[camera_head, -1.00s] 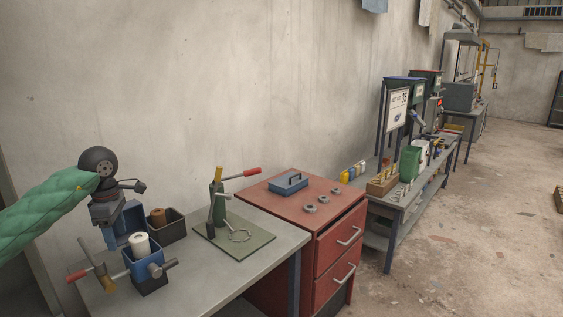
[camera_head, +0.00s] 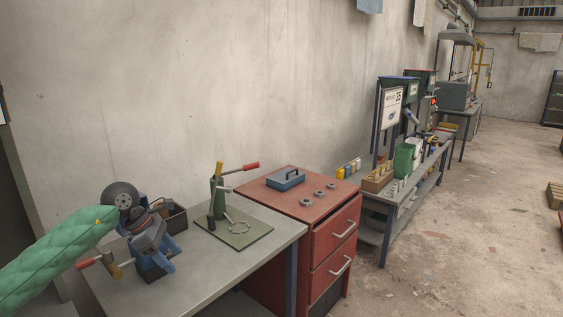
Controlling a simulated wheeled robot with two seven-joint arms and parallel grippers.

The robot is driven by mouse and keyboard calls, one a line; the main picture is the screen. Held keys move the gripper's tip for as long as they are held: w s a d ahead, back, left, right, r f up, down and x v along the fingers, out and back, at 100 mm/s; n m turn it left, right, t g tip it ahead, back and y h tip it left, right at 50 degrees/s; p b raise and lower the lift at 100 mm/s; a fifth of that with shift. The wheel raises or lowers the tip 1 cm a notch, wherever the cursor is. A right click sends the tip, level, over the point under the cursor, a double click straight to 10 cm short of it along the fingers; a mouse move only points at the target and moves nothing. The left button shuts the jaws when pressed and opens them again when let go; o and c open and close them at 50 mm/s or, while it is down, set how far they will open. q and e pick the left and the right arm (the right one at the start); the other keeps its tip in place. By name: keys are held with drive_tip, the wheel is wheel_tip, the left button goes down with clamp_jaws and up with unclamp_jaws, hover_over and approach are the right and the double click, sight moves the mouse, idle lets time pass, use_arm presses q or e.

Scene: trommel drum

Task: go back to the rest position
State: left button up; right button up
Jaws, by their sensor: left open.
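My left arm, in a quilted green sleeve, comes in from the left edge. My right gripper is not in view.
A green lever press (camera_head: 218,195) stands on a mat. To the right are a red drawer cabinet (camera_head: 318,235) with a blue toolbox (camera_head: 286,179) and a farther bench (camera_head: 395,195). The floor at right is mostly clear.

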use_arm(q)
drive_tip(key=s+d+r+n+t+h, duration=0.1)
drive_tip(key=s+d+n+t+h, duration=0.2)
drive_tip(key=d+h, duration=0.55)
drive_tip(key=s+d+r+n+t+h, duration=0.15)
drive_tip(key=d+n+h, duration=0.35)
drive_tip(key=d, duration=0.6)
drive_tip(key=s+a+f+n+t+y, duration=0.3)
drive_tip(key=a+f+n+t+y, duration=0.45)
drive_tip(key=n, duration=0.95)
drive_tip(key=s+a+f+n+t+y, duration=0.45)
drive_tip(key=f+n+y, duration=0.55)
drive_tip(key=n, duration=0.8)
drive_tip(key=s+f+n+g+y, duration=0.1)
drive_tip(key=s+f+n+g, duration=0.1)
drive_tip(key=s+f+g, duration=0.45)
drive_tip(key=s+f+n+g, duration=0.3)
drive_tip(key=s+f, duration=0.1)
drive_tip(key=s, duration=0.6)
drive_tip(key=s+f+n+g+y, duration=0.1)
drive_tip(key=s+f+n+g, duration=0.1)
drive_tip(key=s+f+g, duration=0.45)
drive_tip(key=s+d+f, duration=0.2)
drive_tip(key=d+f, duration=0.1)
drive_tip(key=f, duration=0.8)
drive_tip(key=s+d+f+h, duration=0.1)
drive_tip(key=s+d+f, duration=0.1)
drive_tip(key=f, duration=0.8)
drive_tip(key=shift+d+f, duration=0.35)
drive_tip(key=shift+d, duration=0.05)
